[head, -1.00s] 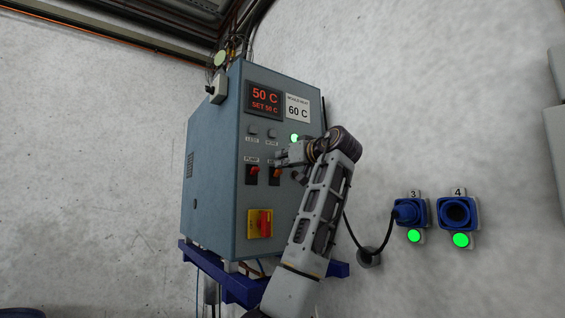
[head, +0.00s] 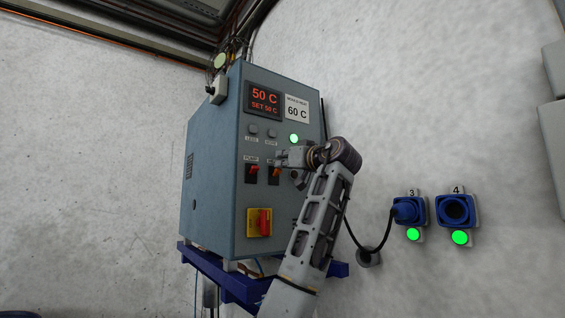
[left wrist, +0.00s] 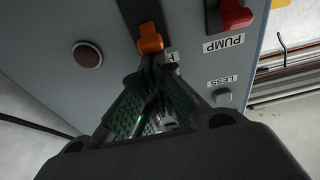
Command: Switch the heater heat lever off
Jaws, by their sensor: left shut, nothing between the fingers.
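The heat lever (head: 274,171) is a small orange handle on a black plate on the front of the blue-grey heater cabinet (head: 224,205). In the left wrist view, turned about upside down, the orange lever (left wrist: 150,42) points towards my fingers, its tip at the HEAT label, which is mostly hidden. My left gripper (head: 281,157) is shut and empty, just above the lever in the head view. Its fingertips (left wrist: 156,63) are right at the lever's tip; I cannot tell whether they touch. My right gripper is not in view.
The red pump lever (head: 253,169) sits left of the heat lever. Grey buttons (head: 252,129), a green lamp (head: 294,138), a display (head: 264,100) reading 50 C and a red-yellow switch (head: 259,222) share the panel. Wall sockets (head: 457,210) stand to the right.

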